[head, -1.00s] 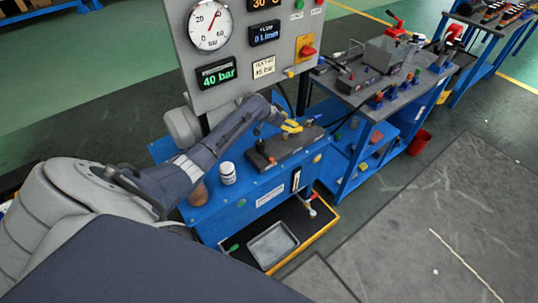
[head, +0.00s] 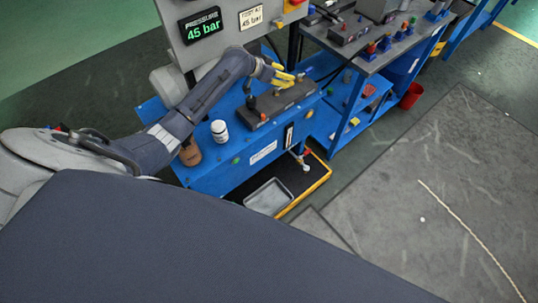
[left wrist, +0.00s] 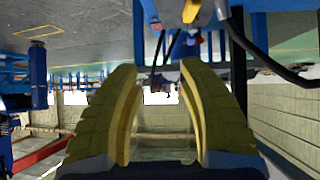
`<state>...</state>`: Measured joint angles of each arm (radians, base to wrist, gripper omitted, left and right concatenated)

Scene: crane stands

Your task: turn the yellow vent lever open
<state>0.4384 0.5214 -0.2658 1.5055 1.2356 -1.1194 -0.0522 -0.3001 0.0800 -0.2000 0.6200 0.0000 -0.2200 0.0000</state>
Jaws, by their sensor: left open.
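A small yellow piece (head: 277,24), which looks like the vent lever, sits at the lower right edge of the grey panel in the head view; its exact position is too small to tell. My left gripper (head: 293,78) has yellow fingers, open and empty, over the dark grey block (head: 262,114) on the blue bench, below and apart from that piece. In the left wrist view the fingers of the left gripper (left wrist: 163,75) are spread with nothing between them. A yellow part (left wrist: 191,10) shows beyond them at the top; I cannot tell what it is. My right gripper is out of view.
The panel's pressure display (head: 201,28) reads 45 bar, beside a label (head: 251,17) reading 45 bar. A white jar (head: 220,131) and a brown jar (head: 190,153) stand on the blue bench (head: 220,170). A grey tray (head: 268,196) lies below. A second bench stands right.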

